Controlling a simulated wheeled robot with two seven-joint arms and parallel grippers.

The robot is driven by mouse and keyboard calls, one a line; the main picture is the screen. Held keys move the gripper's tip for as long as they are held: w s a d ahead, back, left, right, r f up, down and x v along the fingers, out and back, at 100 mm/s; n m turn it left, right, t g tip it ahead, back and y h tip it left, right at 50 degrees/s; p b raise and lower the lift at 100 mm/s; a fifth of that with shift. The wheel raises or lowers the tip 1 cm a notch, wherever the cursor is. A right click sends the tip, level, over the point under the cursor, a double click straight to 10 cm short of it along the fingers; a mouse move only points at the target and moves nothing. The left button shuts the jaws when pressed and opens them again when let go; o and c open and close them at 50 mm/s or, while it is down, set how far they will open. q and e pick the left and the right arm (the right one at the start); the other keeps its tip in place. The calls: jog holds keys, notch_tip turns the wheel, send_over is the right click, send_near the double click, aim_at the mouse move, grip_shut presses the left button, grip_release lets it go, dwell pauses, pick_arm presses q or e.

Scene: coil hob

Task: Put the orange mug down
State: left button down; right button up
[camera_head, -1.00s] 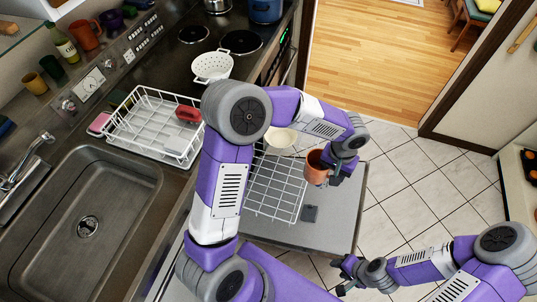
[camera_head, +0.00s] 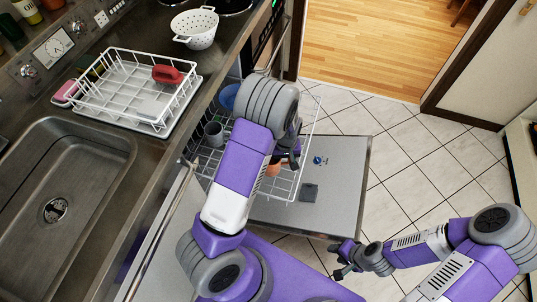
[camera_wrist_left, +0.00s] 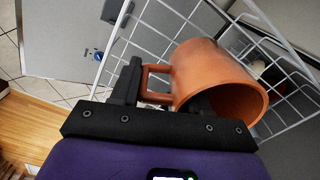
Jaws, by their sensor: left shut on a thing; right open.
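The orange mug (camera_head: 272,169) is mostly hidden behind my left arm in the head view. The left wrist view shows it clearly (camera_wrist_left: 215,70), tilted, with its open mouth towards the lower right and its handle towards the left finger. My left gripper (camera_head: 289,158) is shut on it at the handle side. The mug is at the white wire dishwasher rack (camera_head: 284,195), with wires behind it in the wrist view (camera_wrist_left: 160,22). I cannot tell whether it touches the rack. My right gripper (camera_head: 345,262) is open and empty, low on the right.
A grey mug (camera_head: 214,133) and a blue dish (camera_head: 229,96) stand at the rack's left side. The open dishwasher door (camera_head: 342,190) extends right. The counter holds a sink (camera_head: 40,215), a white dish drainer (camera_head: 125,85) with a red item (camera_head: 167,74), and a white colander (camera_head: 195,28).

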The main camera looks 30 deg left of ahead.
pick_arm(q)
notch_tip(320, 180, down, 9)
jog(key=b, duration=0.3)
jog(key=shift+r, duration=0.1)
jog(key=c, duration=0.5)
grip_release()
jog(key=shift+f, duration=0.2)
jog(key=shift+c, duration=0.2)
notch_tip(320, 180, up, 12)
jog(key=p, duration=0.4)
jog(key=shift+r, duration=0.2)
